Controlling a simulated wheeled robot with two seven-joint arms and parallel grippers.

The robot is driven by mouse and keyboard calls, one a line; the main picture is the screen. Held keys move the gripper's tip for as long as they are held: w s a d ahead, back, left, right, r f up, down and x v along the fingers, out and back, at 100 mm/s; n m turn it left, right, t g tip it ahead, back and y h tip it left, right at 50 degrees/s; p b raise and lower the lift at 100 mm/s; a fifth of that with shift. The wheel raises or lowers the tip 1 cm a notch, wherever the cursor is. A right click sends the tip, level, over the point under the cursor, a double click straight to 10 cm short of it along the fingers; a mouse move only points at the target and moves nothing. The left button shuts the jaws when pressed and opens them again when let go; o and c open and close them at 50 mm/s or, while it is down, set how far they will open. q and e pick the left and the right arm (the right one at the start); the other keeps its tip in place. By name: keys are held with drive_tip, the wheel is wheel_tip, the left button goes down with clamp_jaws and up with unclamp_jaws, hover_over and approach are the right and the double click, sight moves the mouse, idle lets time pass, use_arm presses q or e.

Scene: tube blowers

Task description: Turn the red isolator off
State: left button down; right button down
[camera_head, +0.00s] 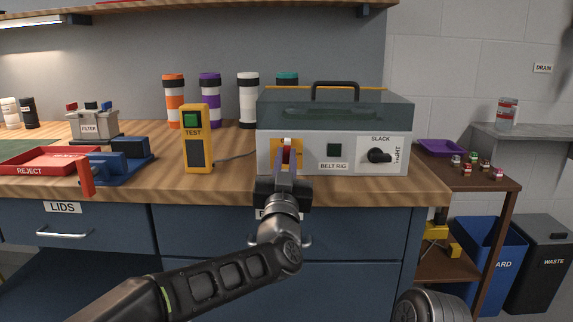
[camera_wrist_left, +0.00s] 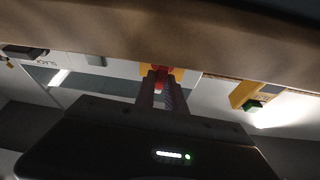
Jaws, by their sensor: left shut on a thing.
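The red isolator (camera_head: 287,142) sits on a yellow plate on the front of the grey belt rig box (camera_head: 374,130). In the head view my left gripper (camera_head: 285,160) covers most of it, with a bit of red and a white spot showing above the fingers. In the left wrist view the red handle (camera_wrist_left: 160,72) shows between the fingertips of my left gripper (camera_wrist_left: 161,86), against the yellow plate (camera_wrist_left: 177,74). The fingers are shut on the handle. How far the handle is turned cannot be told. My right gripper is not in view.
A yellow TEST unit (camera_head: 197,140) stands left of the rig, with a cable running to it. A blue clamp (camera_head: 122,158) and red REJECT tray (camera_head: 62,160) lie further left.

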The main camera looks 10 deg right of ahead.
use_arm(q)
drive_tip(key=shift+f+n+y, duration=0.1)
drive_tip(key=shift+n+y, duration=0.3)
drive_tip(key=shift+n, duration=0.4)
drive_tip(key=c, duration=1.4)
unclamp_jaws()
drive_tip(key=v, duration=0.7)
drive_tip(key=shift+s+f, duration=0.2)
drive_tip(key=shift+s, duration=0.15)
drive_tip(key=shift+a, duration=0.1)
